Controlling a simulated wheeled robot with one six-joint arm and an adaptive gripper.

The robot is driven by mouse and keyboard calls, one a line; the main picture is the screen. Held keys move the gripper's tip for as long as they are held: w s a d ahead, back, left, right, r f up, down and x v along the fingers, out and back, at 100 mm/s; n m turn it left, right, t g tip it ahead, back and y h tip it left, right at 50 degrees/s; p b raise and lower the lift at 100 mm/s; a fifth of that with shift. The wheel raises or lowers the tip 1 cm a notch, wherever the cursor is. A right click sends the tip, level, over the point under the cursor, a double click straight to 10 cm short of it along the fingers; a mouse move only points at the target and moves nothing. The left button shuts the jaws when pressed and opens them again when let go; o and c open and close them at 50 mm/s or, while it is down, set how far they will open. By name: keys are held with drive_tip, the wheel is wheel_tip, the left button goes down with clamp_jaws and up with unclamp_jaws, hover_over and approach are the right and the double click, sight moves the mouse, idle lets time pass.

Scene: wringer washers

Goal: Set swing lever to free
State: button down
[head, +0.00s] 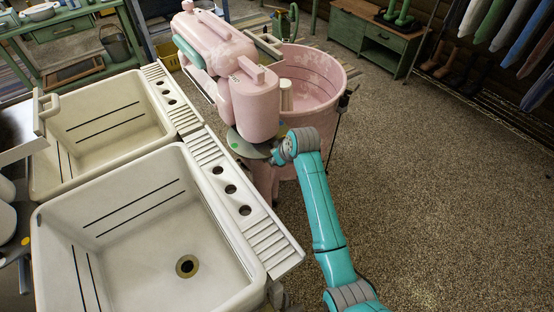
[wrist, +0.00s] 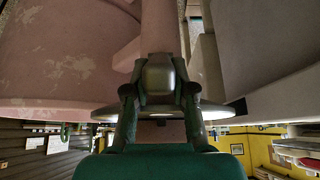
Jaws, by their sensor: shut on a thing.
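The pink wringer washer (head: 312,115) stands beyond the sinks, with its wringer head (head: 257,100) above a grey round plate (head: 248,149) that has a green dot on its left part. In the wrist view my gripper (wrist: 159,100) has its two fingers on either side of a grey metal knob, which I take as the end of the swing lever (wrist: 159,76). The gripper is shut on it. The plate's edge (wrist: 104,115) shows behind the fingers. In the head view my wrist hides the lever, so I cannot tell which mark it stands at.
Two cream sinks (head: 205,172) stand close on the left, their ribbed ledge near the plate. The washer's pink tub wall (wrist: 60,70) is close to my gripper. A green cabinet (head: 365,38) stands at the back. The floor (head: 440,180) to the right is clear.

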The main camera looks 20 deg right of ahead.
drive_tip(key=c, duration=1)
unclamp_jaws()
drive_tip(key=shift+o, duration=0.2)
drive_tip(key=shift+r, duration=0.1)
drive_tip(key=v, duration=1.2)
drive_tip(key=shift+s, duration=0.1)
